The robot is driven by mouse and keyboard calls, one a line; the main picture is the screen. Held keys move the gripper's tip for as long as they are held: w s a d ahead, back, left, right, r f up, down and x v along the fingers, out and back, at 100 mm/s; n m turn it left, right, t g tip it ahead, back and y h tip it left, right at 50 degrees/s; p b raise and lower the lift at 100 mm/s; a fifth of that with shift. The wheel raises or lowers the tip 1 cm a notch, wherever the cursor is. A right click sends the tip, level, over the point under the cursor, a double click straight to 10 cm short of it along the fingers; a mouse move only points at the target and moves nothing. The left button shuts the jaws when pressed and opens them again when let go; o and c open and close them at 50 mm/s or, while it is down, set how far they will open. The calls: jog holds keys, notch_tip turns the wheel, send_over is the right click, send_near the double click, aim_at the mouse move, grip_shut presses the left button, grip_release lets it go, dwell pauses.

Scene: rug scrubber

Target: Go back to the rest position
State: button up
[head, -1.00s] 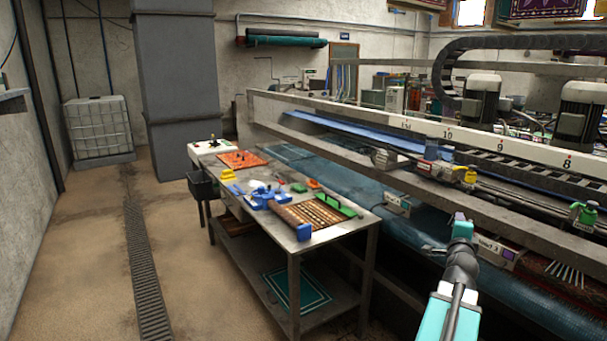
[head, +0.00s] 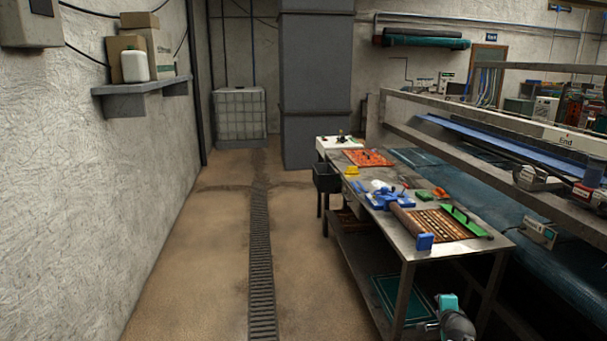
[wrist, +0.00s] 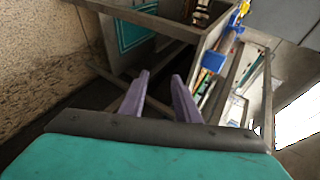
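My gripper (wrist: 160,97) shows in the wrist view as two purple-grey fingers standing apart, with nothing between them. It is open and empty, and the metal work table (wrist: 165,28) lies beyond its tips. In the head view only part of my arm shows at the bottom right, in front of the near end of the work table (head: 438,253). The fingers are not visible in that view.
The table carries a patterned rug piece (head: 440,224), blue tools (head: 381,196) and an orange mat (head: 367,157). A long washing machine (head: 470,150) stands to the right. Open floor with a drain grate (head: 261,265) lies left of the table. A wall shelf (head: 140,97) juts out at left.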

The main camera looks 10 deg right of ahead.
jog(key=a+f+n+g+y+b, duration=0.1)
jog(key=a+f+n+g+y, duration=0.2)
jog(key=a+f, duration=1.05)
jog(key=a+f+n+g+y, duration=0.1)
jog(key=a+f+n+y, duration=0.3)
jog(key=a+f, duration=0.95)
jog(key=s+a+f+n+g, duration=0.3)
jog(key=s+a+f+n, duration=0.25)
jog(key=s+a, duration=0.45)
jog(key=s+a+f+n+g, duration=0.4)
jog(key=s+a+f, duration=0.2)
jog(key=s+a, duration=0.5)
jog(key=s+d+n+g, duration=0.1)
jog(key=s+n+g, duration=0.1)
jog(key=s, duration=0.4)
jog(key=s+d+r+n+g+h, duration=0.1)
jog(key=s+n+g, duration=0.2)
jog(key=s, duration=0.3)
jog(key=shift+s+d+n+b, duration=0.35)
jog(key=shift+s+n+b, duration=0.05)
jog(key=shift+n+b, duration=0.05)
